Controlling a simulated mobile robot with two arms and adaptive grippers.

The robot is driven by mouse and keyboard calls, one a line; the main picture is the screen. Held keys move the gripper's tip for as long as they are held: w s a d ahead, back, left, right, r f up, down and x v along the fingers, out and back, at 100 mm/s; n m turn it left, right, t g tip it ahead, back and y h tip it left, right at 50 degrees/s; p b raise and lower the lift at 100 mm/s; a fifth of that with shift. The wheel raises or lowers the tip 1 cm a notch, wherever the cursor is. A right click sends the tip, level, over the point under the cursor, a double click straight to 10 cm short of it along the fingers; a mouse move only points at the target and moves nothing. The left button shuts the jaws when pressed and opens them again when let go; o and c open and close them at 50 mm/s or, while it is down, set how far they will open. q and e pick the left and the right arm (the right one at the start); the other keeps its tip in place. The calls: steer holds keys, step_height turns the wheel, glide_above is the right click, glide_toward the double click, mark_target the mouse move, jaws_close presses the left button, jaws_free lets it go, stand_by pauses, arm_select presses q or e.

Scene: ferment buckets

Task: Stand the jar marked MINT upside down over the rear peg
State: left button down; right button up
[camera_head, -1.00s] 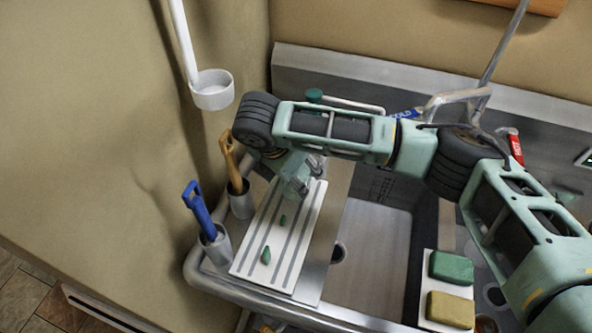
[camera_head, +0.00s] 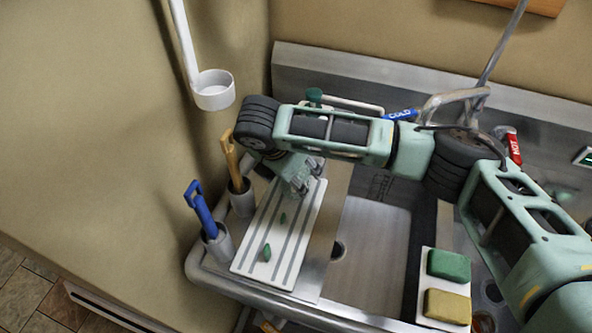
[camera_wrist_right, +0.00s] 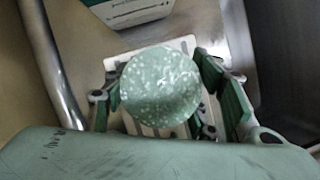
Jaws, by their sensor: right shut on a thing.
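My right gripper (camera_head: 306,178) hangs over the back part of a white grooved board (camera_head: 250,258) left of the sink. In the wrist view its fingers (camera_wrist_right: 168,95) are shut on a round, pale green speckled thing (camera_wrist_right: 160,86), seen end-on, likely the jar. No MINT marking is readable, and I cannot tell which end faces the camera. In the head view my gripper and arm hide it. Anything under the gripper is hidden. My left gripper is out of view.
A blue-handled brush (camera_head: 200,208) and a wooden-handled one (camera_head: 231,160) stand in holders along the board's left side. The sink basin (camera_head: 372,255) lies to the right. Green (camera_head: 449,265) and yellow (camera_head: 447,306) sponges sit beyond it. A white ladle cup (camera_head: 214,92) hangs at the wall.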

steer(key=shift+f, duration=0.15)
steer(key=o, duration=1.4)
steer(key=shift+c, duration=0.2)
steer(key=shift+o, duration=0.4)
steer(key=o, duration=0.6)
steer(key=shift+c, duration=0.2)
steer(key=shift+p+v, duration=1.05)
steer(key=shift+p, duration=0.2)
steer(key=shift+p+v, duration=0.95)
steer(key=shift+p, duration=0.2)
